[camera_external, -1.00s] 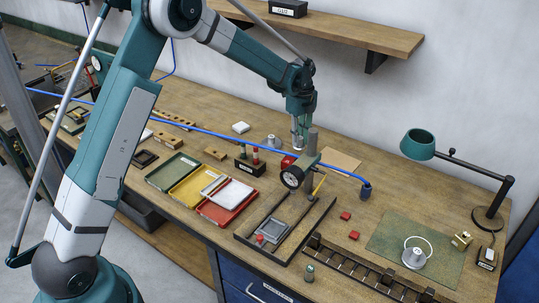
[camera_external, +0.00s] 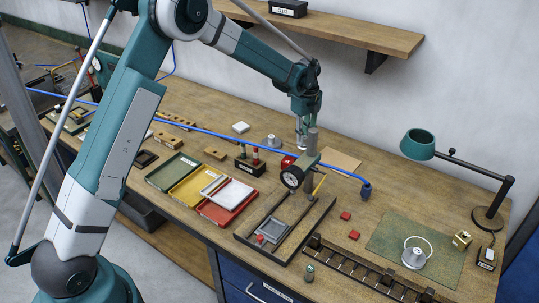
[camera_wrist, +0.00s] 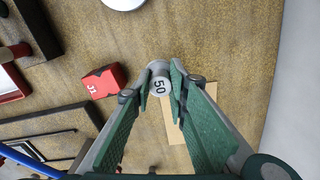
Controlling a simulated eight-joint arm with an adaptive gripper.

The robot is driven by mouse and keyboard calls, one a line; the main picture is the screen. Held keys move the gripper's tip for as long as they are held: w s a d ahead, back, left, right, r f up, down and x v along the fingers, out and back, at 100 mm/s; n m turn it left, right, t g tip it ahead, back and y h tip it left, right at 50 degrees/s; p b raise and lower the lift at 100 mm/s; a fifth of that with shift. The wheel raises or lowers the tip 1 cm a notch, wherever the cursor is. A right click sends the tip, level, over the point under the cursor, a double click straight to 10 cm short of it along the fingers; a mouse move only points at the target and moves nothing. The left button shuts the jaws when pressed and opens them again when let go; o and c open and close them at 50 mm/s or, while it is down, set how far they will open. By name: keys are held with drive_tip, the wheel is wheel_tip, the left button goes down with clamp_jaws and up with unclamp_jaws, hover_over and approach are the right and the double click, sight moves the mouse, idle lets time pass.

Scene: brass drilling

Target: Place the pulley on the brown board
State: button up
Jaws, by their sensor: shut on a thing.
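My gripper (camera_external: 302,128) hangs over the back of the bench, behind the post of the dial gauge stand. In the wrist view my gripper (camera_wrist: 160,72) is shut on a round grey metal piece marked 50, which I take as the pulley (camera_wrist: 159,84). The fingertips are on both sides of it. The brown board (camera_external: 343,160) is a flat tan rectangle on the bench, just right of the gripper. In the wrist view the board (camera_wrist: 211,91) lies below the held piece and is partly hidden by the right finger. I cannot tell the exact height of the piece above it.
A red block (camera_wrist: 103,81) marked J1 stands left of the held piece in the wrist view. The gauge stand (camera_external: 293,177) and a blue hose (camera_external: 345,173) are close in front. A silver weight (camera_external: 271,141) stands to the left.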

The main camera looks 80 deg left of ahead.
drive_tip(key=w+d, duration=0.2)
drive_tip(key=w, duration=0.1)
drive_tip(key=w+d, duration=0.2)
drive_tip(key=w, duration=0.2)
drive_tip(key=w+d, duration=0.2)
drive_tip(key=w, duration=0.2)
drive_tip(key=shift+w+d+p, duration=0.15)
drive_tip(key=shift+w+p, duration=0.05)
drive_tip(key=shift+p, duration=0.1)
drive_tip(key=shift+w+d, duration=0.3)
drive_tip(key=shift+w, duration=0.2)
drive_tip(key=shift+w+f, duration=0.1)
drive_tip(key=shift+f, duration=1.65)
drive_tip(key=shift+f, duration=0.15)
drive_tip(key=o, duration=0.9)
